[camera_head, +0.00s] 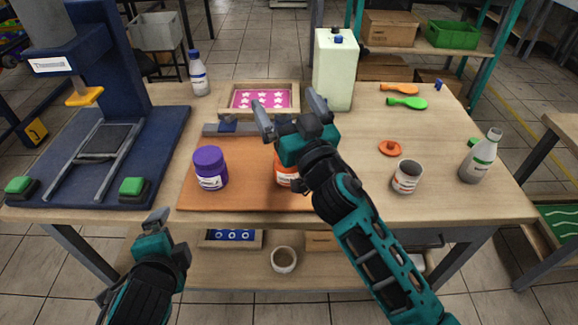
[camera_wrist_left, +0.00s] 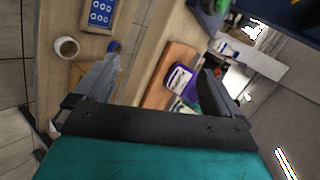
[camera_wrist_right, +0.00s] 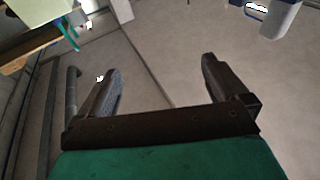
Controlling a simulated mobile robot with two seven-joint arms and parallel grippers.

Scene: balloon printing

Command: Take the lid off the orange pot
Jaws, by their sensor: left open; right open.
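An orange pot (camera_head: 285,176) stands on the brown board, mostly hidden behind my right arm; its top cannot be seen. A flat round orange lid-like disc (camera_head: 390,148) lies on the table to the right, beside an open white pot (camera_head: 407,178). My right gripper (camera_head: 291,112) is open and empty above the board, in front of the orange pot in the head view. Only its spread fingers (camera_wrist_right: 162,85) and background show in the right wrist view. My left gripper (camera_head: 158,228) is low at the table's front edge; its fingers (camera_wrist_left: 155,85) are open and empty in the left wrist view.
A purple pot (camera_head: 210,168) stands on the brown board (camera_head: 245,198). A blue press (camera_head: 130,120) fills the left side. A pink star screen (camera_head: 260,99), a pale canister (camera_head: 335,70) and several bottles stand around.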

